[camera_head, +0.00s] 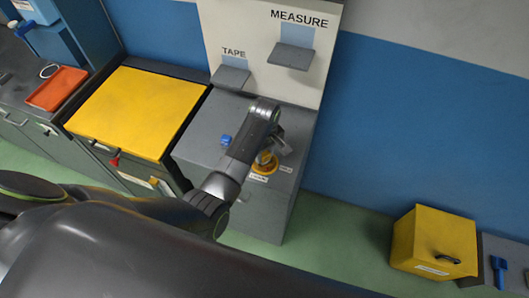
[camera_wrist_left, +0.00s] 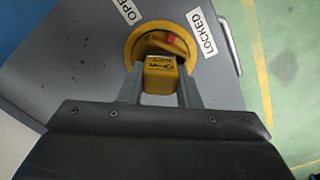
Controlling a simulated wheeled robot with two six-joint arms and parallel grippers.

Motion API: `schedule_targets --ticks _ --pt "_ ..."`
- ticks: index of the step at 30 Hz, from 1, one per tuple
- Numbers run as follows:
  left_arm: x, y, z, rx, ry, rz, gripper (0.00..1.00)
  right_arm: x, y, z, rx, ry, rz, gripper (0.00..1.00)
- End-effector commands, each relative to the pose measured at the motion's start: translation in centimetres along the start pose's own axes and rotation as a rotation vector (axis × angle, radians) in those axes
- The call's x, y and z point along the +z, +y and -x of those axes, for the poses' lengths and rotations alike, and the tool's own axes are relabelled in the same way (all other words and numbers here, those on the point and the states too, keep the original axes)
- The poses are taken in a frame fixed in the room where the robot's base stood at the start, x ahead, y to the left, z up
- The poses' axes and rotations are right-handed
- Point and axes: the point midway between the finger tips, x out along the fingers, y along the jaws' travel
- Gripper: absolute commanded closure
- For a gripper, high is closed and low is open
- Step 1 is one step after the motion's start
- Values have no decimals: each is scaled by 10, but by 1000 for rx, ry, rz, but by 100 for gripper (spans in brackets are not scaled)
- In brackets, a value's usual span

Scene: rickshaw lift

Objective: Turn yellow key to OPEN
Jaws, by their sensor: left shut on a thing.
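The yellow key (camera_wrist_left: 161,76) stands in a round yellow lock collar (camera_wrist_left: 131,48) on a grey cabinet top. My left gripper (camera_wrist_left: 160,88) is shut on the key, one finger on each side of its head. The OPEN label (camera_wrist_left: 128,10) is at the collar's upper left and the LOCKED label (camera_wrist_left: 203,33) at its right. A red mark (camera_wrist_left: 171,38) shows inside the collar, on the side towards LOCKED. In the head view the collar (camera_head: 263,168) is partly hidden by my left gripper above it. My right gripper is not in view.
The grey cabinet (camera_head: 200,140) has a white back panel (camera_head: 262,50) with TAPE and MEASURE shelves. A small blue item (camera_head: 226,140) lies on its top. A yellow-topped cabinet (camera_head: 135,110) stands left; a yellow box (camera_head: 435,240) is at right. Green floor is clear between.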

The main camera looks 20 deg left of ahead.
Motion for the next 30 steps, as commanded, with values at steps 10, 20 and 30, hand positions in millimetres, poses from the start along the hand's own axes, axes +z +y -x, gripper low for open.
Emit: schedule_targets --ticks 10,20,30 --pt "0 0 0 0 0 4 68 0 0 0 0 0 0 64" --pt "0 0 0 0 0 2 44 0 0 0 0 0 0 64" --pt "-7 14 23 4 3 -6 44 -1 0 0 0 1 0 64"
